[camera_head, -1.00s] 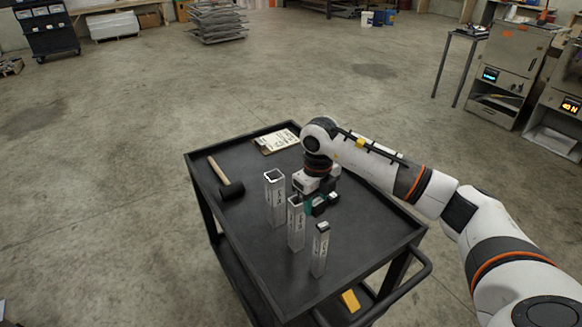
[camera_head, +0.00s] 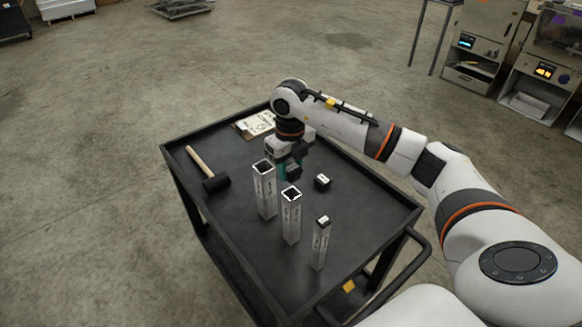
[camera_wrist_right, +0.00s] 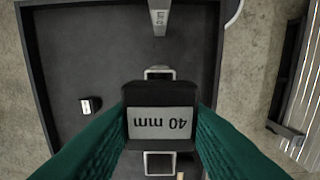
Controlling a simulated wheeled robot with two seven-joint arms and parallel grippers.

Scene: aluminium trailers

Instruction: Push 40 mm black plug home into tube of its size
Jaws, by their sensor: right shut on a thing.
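My right gripper (camera_head: 290,172) is shut on the 40 mm black plug (camera_wrist_right: 160,122), above the cart just behind the tubes. The plug's white label reads "40 mm", upside down in the wrist view. Three square aluminium tubes stand upright in a row: a back tube (camera_head: 264,192), a middle tube (camera_head: 291,219) and a thinner front tube (camera_head: 319,246). The back and middle tubes have open tops. The front tube's top looks dark with a pale patch. In the wrist view, two open tube mouths lie on either side of the held plug. The tube size marks are unreadable.
Another black plug (camera_head: 322,181) lies on the black cart (camera_head: 220,220), right of the tubes. A mallet (camera_head: 210,172) lies at the left and a clipboard (camera_head: 254,124) at the back. The left part of the cart top is mostly clear.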

